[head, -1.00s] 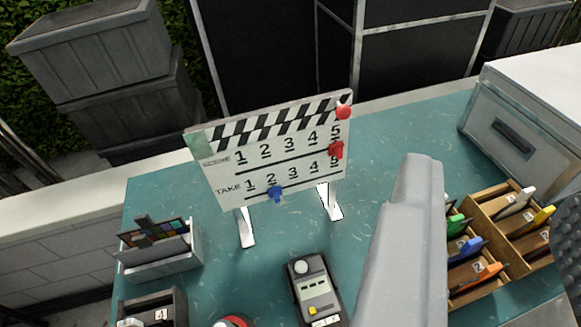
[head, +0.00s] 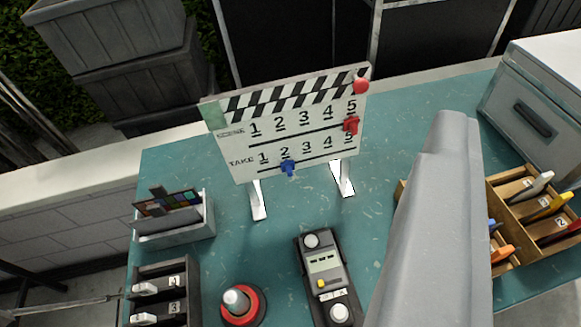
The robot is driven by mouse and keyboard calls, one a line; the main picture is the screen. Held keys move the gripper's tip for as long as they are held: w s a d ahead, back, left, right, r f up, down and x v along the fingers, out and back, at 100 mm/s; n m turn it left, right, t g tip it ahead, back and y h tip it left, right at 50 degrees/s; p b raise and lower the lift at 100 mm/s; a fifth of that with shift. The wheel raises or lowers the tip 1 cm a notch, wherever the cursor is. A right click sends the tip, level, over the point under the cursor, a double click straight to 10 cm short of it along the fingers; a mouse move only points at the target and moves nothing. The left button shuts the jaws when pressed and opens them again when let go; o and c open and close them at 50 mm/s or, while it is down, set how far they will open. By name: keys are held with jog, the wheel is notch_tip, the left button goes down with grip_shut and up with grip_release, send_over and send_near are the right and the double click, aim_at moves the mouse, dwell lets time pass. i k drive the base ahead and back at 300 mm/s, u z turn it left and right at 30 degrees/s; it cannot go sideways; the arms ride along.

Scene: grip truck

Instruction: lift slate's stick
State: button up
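The slate (head: 300,131) is a white clapperboard with rows of numbers, standing upright on two white legs on the teal table. Its stick (head: 290,97), striped black and white, lies flat along the top edge, with a red ball knob (head: 361,86) at its right end. A red marker (head: 351,125) sits by the scene row's 5 and a blue marker (head: 288,167) by the take row's 2. A grey part of my gripper (head: 432,220) rises at the lower right, in front of and apart from the slate. Its fingertips cannot be made out.
A handheld meter (head: 324,275), a red-based knob (head: 241,304) and a switch box (head: 163,290) occupy the front. A colour-chart box (head: 172,222) is left, a wooden marker tray (head: 505,195) right, and a grey case (head: 545,105) behind it. Table right of the slate is clear.

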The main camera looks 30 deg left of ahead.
aim_at(358, 74)
jog(key=k, duration=1.3)
jog(key=z, duration=0.55)
jog(key=i, duration=1.75)
jog(key=u, duration=0.2)
